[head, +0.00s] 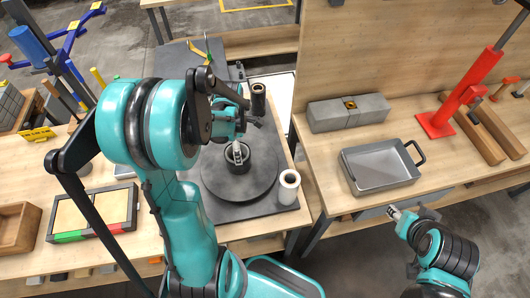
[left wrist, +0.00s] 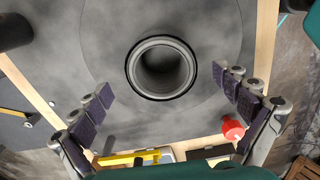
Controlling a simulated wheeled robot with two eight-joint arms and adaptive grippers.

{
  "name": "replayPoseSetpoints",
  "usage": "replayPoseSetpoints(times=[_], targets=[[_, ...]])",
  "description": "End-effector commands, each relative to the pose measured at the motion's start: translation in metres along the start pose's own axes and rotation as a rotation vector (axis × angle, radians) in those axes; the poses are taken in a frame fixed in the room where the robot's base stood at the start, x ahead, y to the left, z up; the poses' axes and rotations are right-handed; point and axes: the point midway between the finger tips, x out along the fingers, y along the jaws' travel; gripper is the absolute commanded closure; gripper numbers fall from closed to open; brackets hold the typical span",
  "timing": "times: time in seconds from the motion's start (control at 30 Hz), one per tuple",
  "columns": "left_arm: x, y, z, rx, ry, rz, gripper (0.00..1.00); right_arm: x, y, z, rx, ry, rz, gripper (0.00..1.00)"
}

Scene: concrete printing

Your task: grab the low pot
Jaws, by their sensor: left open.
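The low pot (head: 233,171) is dark, round and open at the top. It stands upright near the middle of a dark round plate (head: 223,188) in the head view. My left gripper (head: 238,151) hangs over it and partly hides it. In the left wrist view the pot (left wrist: 162,68) shows its ring-shaped rim from above. The two padded fingers of my left gripper (left wrist: 168,93) are spread wide, to the left and right of the pot, with gaps and no contact visible. My right gripper (head: 394,212) is in front of the right bench; its opening is too small to judge.
A white cylinder (head: 289,187) stands close right of the round plate, and a black cylinder (head: 258,100) stands behind it. The right bench holds a grey tray (head: 375,178), a grey block (head: 330,117) and a red stand (head: 437,124). A sectioned box (head: 90,216) lies at left.

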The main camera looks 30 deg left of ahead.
Motion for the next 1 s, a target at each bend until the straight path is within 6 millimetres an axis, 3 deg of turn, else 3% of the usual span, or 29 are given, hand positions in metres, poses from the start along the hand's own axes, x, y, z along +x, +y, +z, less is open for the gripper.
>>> replayPoseSetpoints(times=[0.53,0.87,1.0], targets=[[0.071,0.0,-0.005,-0.022,0.001,-0.005,0.01,0.02,0.0,0.014,0.0,0.0,0.0,0.6],[0.079,-0.001,-0.005,-0.021,0.001,-0.005,0.01,0.02,0.0,0.015,0.0,0.0,0.0,0.6],[0.079,-0.001,-0.005,-0.021,0.001,-0.005,0.32,0.02,0.0,0.015,0.0,0.0,0.0,0.6]])
